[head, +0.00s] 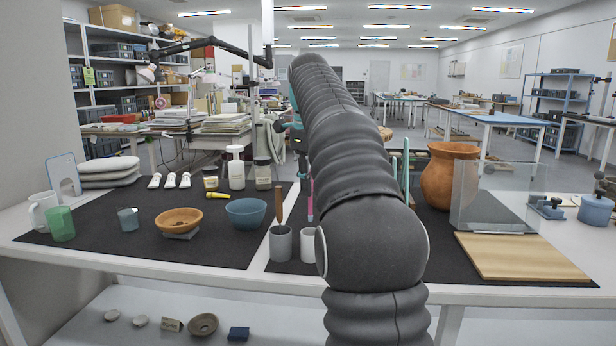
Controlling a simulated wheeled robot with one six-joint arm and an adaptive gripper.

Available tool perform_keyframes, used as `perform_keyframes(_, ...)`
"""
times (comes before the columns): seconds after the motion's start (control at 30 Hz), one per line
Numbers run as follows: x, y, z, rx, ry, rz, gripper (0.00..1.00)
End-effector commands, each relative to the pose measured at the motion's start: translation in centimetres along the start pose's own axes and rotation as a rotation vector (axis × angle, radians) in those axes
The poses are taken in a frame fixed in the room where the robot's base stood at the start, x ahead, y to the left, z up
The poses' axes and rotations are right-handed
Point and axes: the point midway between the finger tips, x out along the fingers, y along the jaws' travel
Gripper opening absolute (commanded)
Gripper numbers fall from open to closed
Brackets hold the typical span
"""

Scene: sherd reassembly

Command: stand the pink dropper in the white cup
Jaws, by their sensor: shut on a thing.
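The pink dropper (310,203) hangs upright in the head view, just left of my arm. My gripper (304,168), partly hidden behind the arm, is shut on its upper part. The white cup (308,247) stands on the dark mat below, its right side close to or partly covered by my arm. The dropper's lower tip appears just above the cup's rim, roughly in line with it. I cannot tell the exact depth between them.
A grey cup (280,244) holding a brown-handled tool (279,205) stands just left of the white cup. A blue bowl (246,212) is further left. A clear panel (492,197), a wooden board (520,257) and a terracotta vase (448,176) are at right.

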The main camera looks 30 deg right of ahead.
Motion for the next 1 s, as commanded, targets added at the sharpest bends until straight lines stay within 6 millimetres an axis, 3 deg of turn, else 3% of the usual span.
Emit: perform_keyframes(1.0, 7.1, 0.6, -0.1, -0.005, 0.0, 0.0, 0.02)
